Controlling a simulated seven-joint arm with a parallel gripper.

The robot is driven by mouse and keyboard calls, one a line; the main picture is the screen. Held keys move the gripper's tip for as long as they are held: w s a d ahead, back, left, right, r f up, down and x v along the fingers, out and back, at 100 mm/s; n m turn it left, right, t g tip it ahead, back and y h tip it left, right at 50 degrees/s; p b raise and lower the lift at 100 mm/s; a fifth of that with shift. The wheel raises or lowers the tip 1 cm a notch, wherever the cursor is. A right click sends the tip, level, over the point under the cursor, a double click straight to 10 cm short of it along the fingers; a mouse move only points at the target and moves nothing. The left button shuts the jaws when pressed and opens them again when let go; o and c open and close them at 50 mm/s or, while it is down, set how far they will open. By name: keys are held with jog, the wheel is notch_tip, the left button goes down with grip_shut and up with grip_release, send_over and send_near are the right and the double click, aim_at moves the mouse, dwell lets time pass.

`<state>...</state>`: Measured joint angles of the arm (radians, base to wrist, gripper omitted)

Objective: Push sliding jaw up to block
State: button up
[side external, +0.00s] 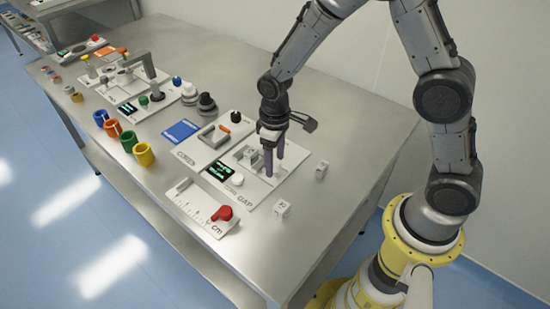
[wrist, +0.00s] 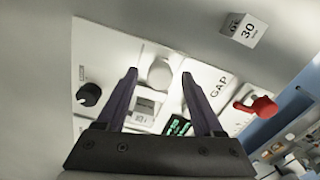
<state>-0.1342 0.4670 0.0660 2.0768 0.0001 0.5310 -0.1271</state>
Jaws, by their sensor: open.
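The white GAP board (side external: 258,190) lies on the table below my gripper. It carries a dark display with green text (side external: 222,170) and a white round knob (side external: 237,181). Grey jaw-like pieces (side external: 247,153) stand on it beside my fingers; I cannot tell which is the sliding jaw. My gripper (side external: 274,175) points down at the board, its two dark fingers apart with nothing held between them. In the wrist view, the fingers (wrist: 159,73) frame the white knob and a pale fixture (wrist: 145,107). A pale numbered block (side external: 282,208) sits off the board; a block marked 30 (wrist: 244,29) shows in the wrist view.
A smaller grey block (side external: 321,170) stands right of the board. A ruler plate (side external: 195,208) with a red knob (side external: 225,212) lies in front. Another board with a black knob (side external: 235,117) is behind. Coloured cups (side external: 128,142) line the left. The table's right side is mostly clear.

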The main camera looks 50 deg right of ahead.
grip_shut()
jog(key=shift+w, duration=1.55)
jog(key=shift+r, duration=0.1)
jog(key=shift+c, duration=1.7)
grip_release()
jog(key=o, duration=0.3)
jog(key=shift+o, duration=0.2)
jog(key=shift+s, duration=0.1)
notch_tip(320, 180, up, 14)
